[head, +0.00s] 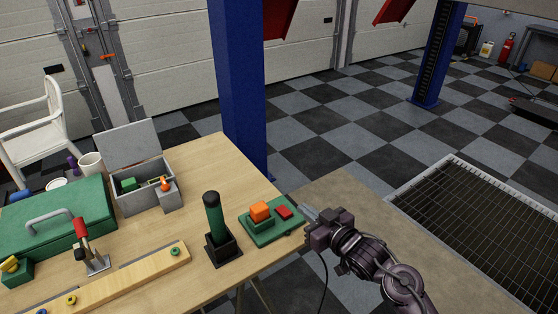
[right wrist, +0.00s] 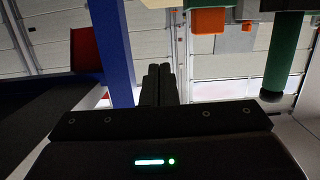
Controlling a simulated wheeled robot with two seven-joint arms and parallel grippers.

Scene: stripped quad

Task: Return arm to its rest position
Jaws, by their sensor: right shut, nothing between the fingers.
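My right gripper (head: 309,213) is at the right edge of the wooden table, beside a green plate (head: 270,234) that bears an orange block (head: 260,211) and a red piece (head: 284,212). Its fingers are shut and empty; they also show side by side in the right wrist view (right wrist: 158,85). In that view the picture is upside down, with the orange block (right wrist: 208,21) at the top. I cannot tell whether the fingertips touch the plate. My left gripper is not in view.
A dark green cylinder (head: 215,218) stands upright in a black holder left of the plate. A grey open box (head: 146,201), a green case (head: 75,230) and a wooden strip (head: 130,281) are farther left. A blue post (head: 238,80) rises behind the table.

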